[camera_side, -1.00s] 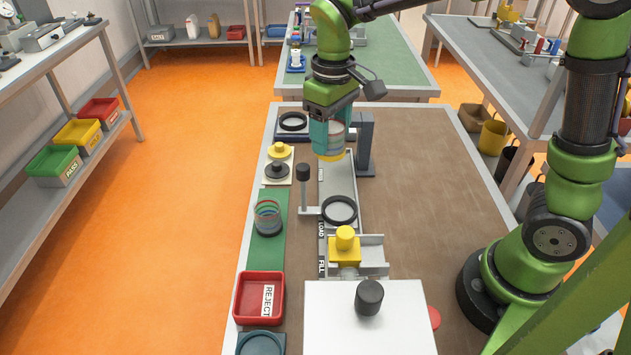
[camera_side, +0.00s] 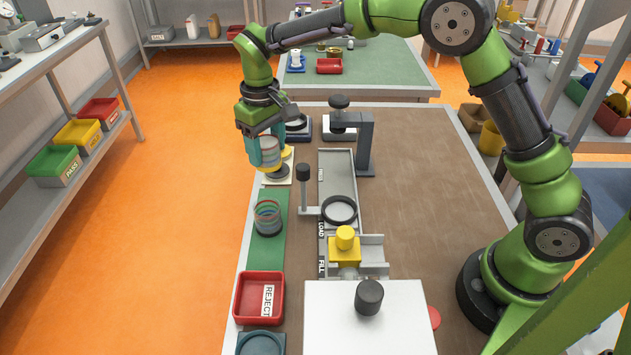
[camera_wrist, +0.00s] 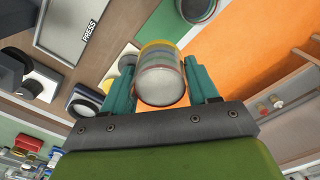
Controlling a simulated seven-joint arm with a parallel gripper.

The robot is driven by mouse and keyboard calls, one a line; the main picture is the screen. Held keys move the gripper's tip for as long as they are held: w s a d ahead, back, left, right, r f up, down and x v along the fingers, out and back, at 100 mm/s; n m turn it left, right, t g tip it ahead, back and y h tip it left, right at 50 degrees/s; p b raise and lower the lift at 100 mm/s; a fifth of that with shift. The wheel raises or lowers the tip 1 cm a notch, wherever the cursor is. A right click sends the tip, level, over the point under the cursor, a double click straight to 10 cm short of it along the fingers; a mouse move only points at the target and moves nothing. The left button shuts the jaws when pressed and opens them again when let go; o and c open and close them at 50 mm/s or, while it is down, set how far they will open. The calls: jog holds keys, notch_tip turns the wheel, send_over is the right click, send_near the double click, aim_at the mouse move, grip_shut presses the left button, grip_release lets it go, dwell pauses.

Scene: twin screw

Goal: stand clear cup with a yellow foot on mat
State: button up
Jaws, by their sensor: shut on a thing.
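My gripper (camera_side: 266,149) is shut on the clear cup with a yellow foot (camera_side: 269,154) and holds it upright, above the left edge of the table. In the wrist view the cup (camera_wrist: 160,82) sits between my two teal fingers, its yellow foot away from the camera. The green mat (camera_side: 268,252) lies nearer the side camera, along the table's left edge. Another clear cup with a dark foot (camera_side: 268,219) stands on it. The held cup is beyond the mat's far end.
A cream plate with dark and yellow knobs (camera_side: 277,171) is partly hidden beside the held cup. A black-topped post (camera_side: 303,173) stands to the right of the mat. A red reject tray (camera_side: 258,298) sits at the mat's near end. The mat's near part is bare.

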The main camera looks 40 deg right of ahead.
aim_at(268, 158)
jog(key=shift+f, duration=4.7)
jog(key=shift+f, duration=0.45)
jog(key=o, duration=1.3)
jog(key=shift+c, duration=0.2)
jog(key=shift+o, duration=0.3)
jog(key=shift+o, duration=0.7)
jog(key=shift+r, duration=3.5)
